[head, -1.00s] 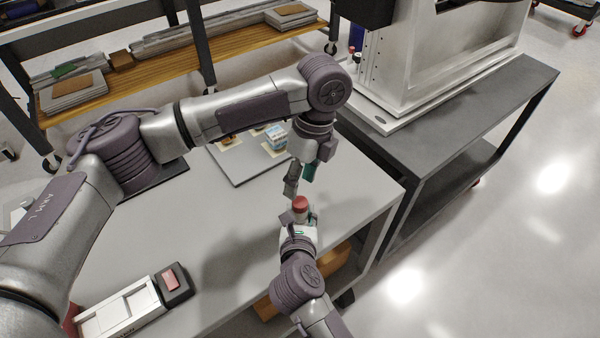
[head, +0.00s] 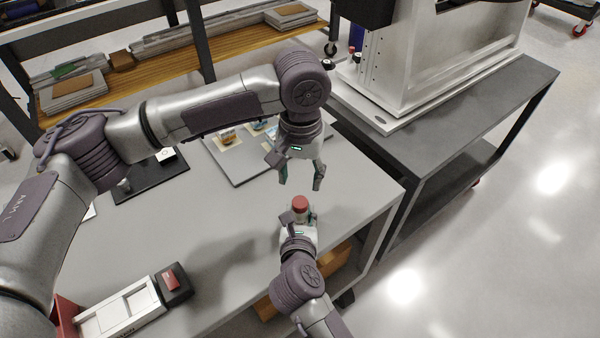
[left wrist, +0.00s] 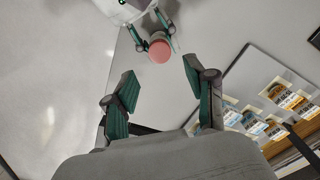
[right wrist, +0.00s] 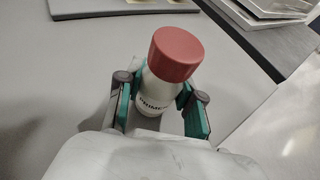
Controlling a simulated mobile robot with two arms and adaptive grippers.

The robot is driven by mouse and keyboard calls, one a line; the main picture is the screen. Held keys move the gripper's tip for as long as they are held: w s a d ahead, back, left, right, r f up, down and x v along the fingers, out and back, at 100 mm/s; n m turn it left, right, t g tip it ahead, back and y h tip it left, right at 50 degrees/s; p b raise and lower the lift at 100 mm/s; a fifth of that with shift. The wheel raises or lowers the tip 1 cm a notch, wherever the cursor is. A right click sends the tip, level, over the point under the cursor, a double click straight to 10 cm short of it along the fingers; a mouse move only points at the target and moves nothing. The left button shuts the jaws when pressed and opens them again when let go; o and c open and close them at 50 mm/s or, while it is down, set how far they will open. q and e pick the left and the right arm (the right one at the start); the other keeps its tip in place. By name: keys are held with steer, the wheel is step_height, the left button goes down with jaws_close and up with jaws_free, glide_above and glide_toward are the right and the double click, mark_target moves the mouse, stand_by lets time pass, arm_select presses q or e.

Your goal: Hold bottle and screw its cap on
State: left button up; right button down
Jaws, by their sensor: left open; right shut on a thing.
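A white bottle (right wrist: 152,98) with dark lettering stands between the fingers of my right gripper (right wrist: 160,108), which is shut on its body. A red cap (right wrist: 176,52) sits on top of the bottle; I cannot tell how tight it is. The cap also shows in the head view (head: 300,203) and in the left wrist view (left wrist: 160,50). My left gripper (head: 300,183) is open and empty, behind and above the cap, apart from it. In the left wrist view its fingers (left wrist: 160,90) are spread wide, with the cap beyond their tips.
A grey board (head: 237,168) with small printed boxes lies at the back of the table (head: 225,235). A white tray (head: 120,312) and a dark block with a red top (head: 172,283) are at the front left. A metal machine (head: 430,60) stands on the dark side bench.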

mark_target(300, 201)
arm_select(q)
steer(key=shift+n, duration=0.5)
steer(key=shift+f, duration=4)
